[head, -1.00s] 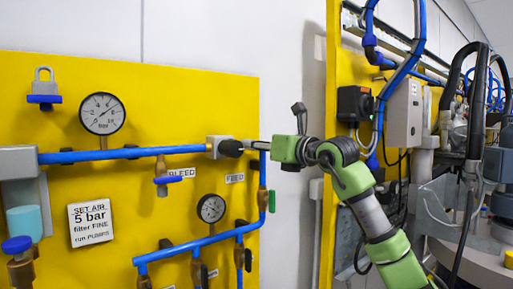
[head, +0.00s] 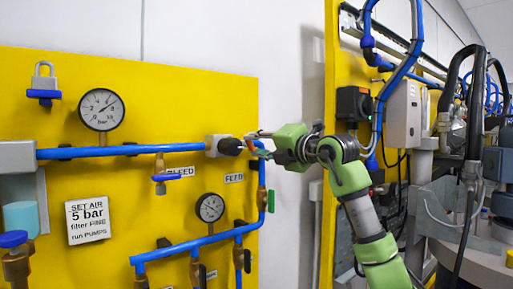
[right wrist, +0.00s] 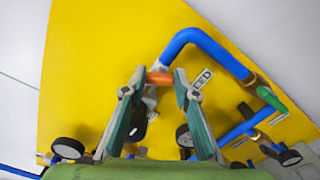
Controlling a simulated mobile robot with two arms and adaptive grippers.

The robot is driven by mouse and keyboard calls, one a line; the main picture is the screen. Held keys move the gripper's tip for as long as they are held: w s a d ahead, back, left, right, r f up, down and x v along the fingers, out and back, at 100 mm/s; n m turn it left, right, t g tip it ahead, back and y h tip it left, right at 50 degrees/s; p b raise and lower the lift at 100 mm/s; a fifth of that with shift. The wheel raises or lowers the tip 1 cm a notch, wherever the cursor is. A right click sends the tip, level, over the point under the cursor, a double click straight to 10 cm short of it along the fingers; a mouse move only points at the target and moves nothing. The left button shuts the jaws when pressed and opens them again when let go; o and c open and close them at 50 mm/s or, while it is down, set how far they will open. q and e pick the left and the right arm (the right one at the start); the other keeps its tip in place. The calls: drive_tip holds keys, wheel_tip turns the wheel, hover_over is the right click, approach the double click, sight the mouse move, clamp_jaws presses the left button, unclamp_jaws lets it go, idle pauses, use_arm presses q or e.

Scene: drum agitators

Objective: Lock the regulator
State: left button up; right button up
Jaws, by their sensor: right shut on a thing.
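The regulator (head: 214,146) is a grey block on the yellow panel's blue line, with a black knob (head: 230,147) facing right. In the right wrist view the dark knob (right wrist: 139,122) shows partly behind the left-hand finger. My left gripper is not in view.
A big gauge (head: 101,110) and a small gauge (head: 210,208) sit on the panel (head: 110,180). A blue pipe (head: 262,175) runs down below my fingers to a green valve handle (head: 271,201). White wall lies right of the panel.

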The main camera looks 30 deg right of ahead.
drive_tip(key=m, duration=0.5)
drive_tip(key=shift+f+m+b, duration=0.1)
drive_tip(key=shift+m+b, duration=0.2)
drive_tip(key=shift+m, duration=0.1)
idle(0.3)
drive_tip(key=o, duration=1.1)
drive_tip(key=s, duration=0.8)
drive_tip(key=s+d, duration=0.1)
drive_tip(key=s, duration=0.3)
